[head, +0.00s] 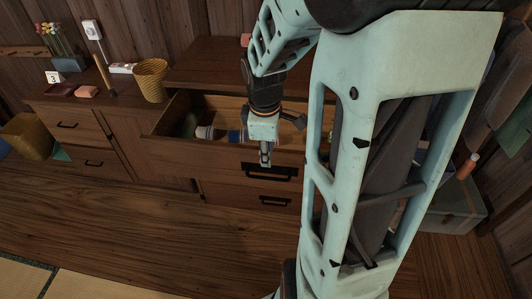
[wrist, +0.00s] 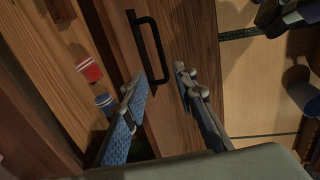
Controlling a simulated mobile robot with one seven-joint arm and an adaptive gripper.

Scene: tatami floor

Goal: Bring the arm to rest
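My gripper (head: 265,154) is in front of the open top drawer (head: 215,150) of the wooden cabinet, pointing down near the drawer's black handle (head: 283,172). In the wrist view my gripper (wrist: 159,76) has its two fingers apart with nothing held between them. The black handle (wrist: 149,48) shows just beyond the fingertips; whether a finger touches it I cannot tell. My arm is stretched out over the cabinet and hides part of the drawer.
The drawer holds a red-and-white item (wrist: 89,69) and a blue-and-white item (wrist: 104,102). A woven basket (head: 151,80), a flower vase (head: 68,63) and small things stand on the cabinet top. A grey-green box (head: 455,210) stands at right. The wooden floor in front is clear.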

